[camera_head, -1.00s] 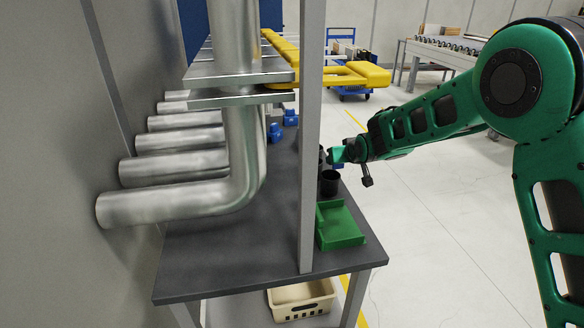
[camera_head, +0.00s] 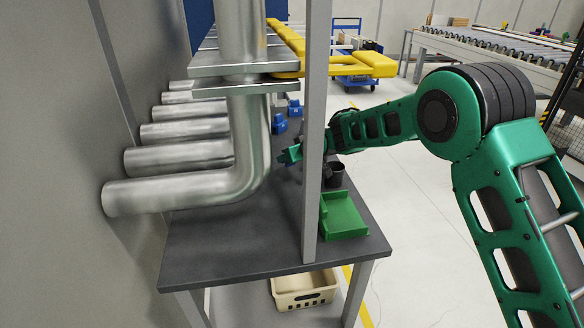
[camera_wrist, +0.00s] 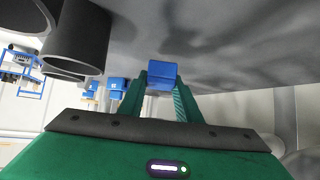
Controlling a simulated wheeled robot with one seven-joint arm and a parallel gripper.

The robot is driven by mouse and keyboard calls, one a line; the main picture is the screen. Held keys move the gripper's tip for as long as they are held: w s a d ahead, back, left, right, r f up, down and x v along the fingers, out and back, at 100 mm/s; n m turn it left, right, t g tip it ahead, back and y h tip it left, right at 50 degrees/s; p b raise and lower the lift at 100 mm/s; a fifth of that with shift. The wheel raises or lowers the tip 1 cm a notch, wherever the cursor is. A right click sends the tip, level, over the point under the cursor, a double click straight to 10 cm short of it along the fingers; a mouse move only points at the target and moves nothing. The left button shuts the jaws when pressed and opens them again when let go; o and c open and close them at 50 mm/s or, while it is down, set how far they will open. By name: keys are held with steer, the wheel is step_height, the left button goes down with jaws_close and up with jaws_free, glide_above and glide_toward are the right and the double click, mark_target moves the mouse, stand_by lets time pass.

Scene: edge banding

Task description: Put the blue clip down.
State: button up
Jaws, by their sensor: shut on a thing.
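My gripper (camera_head: 289,156) is over the dark table (camera_head: 240,252), just left of the grey upright post, in the head view. In the wrist view its two green fingers (camera_wrist: 162,90) are shut on a blue clip (camera_wrist: 162,72), held at the fingertips. Other blue clips (camera_head: 280,123) stand farther back on the table, and some also show left of the fingers in the wrist view (camera_wrist: 118,85). Whether the held clip touches the tabletop cannot be told.
The grey post (camera_head: 313,130) stands close in front of my arm. A black cup (camera_head: 337,174) and a green tray (camera_head: 342,216) are at the table's right edge. Large metal pipes (camera_head: 180,190) overhang the left side. The tabletop's front is bare.

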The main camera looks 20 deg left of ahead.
mark_target(289, 174)
steer(key=shift+f, duration=1.95)
steer(key=o, duration=1.1)
steer(key=shift+f, duration=0.1)
steer(key=v, duration=1.2)
